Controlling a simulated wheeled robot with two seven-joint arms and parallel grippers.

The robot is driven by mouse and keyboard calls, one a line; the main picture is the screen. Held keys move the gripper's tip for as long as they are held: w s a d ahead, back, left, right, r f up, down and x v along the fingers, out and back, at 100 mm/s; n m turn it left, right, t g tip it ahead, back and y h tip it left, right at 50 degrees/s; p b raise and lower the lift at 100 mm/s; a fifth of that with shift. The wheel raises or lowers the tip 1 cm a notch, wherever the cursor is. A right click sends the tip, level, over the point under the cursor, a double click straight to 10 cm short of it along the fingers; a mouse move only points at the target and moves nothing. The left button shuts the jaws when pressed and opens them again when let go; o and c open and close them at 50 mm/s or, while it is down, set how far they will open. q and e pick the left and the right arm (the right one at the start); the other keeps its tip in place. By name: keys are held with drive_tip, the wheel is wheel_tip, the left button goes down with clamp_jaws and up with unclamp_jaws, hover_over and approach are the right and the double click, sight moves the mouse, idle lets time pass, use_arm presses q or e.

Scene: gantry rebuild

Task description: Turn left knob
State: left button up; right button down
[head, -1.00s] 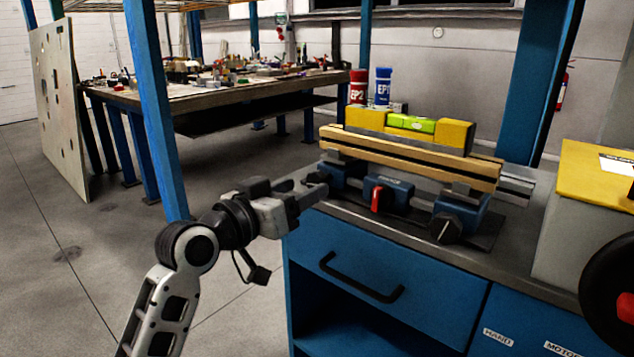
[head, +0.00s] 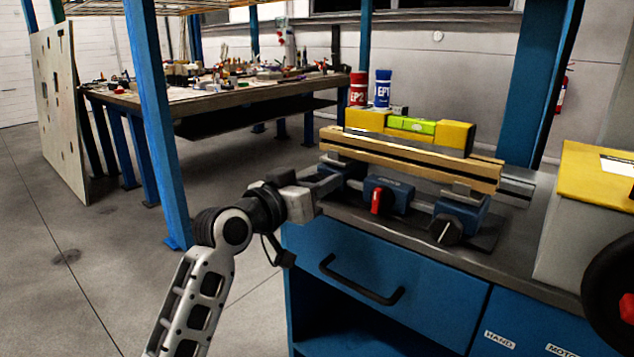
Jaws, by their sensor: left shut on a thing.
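A blue vise-like fixture stands on the workbench, with a wooden beam (head: 400,158) across its top. Its left blue block (head: 352,172) is at the beam's left end, and the left knob on its near side is mostly hidden by my gripper. My left gripper (head: 326,184) reaches in from the left and is shut on the left knob. The right dark knob (head: 446,229), with a white pointer line, sits on the right blue block (head: 468,214). A red lever (head: 376,201) is on the middle block. My right gripper is not in view.
A red can (head: 357,88) and a blue can (head: 382,88) stand behind. A drawer handle (head: 360,282) juts out below. A yellow-topped box (head: 598,175) stands at right.

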use_arm(q)
drive_tip(key=m, duration=0.3)
drive_tip(key=shift+p, duration=0.3)
drive_tip(key=shift+m+p, duration=0.3)
drive_tip(key=shift+m, duration=0.8)
drive_tip(key=shift+d, duration=0.1)
drive_tip(key=o, duration=1)
drive_tip(key=shift+s, duration=0.1)
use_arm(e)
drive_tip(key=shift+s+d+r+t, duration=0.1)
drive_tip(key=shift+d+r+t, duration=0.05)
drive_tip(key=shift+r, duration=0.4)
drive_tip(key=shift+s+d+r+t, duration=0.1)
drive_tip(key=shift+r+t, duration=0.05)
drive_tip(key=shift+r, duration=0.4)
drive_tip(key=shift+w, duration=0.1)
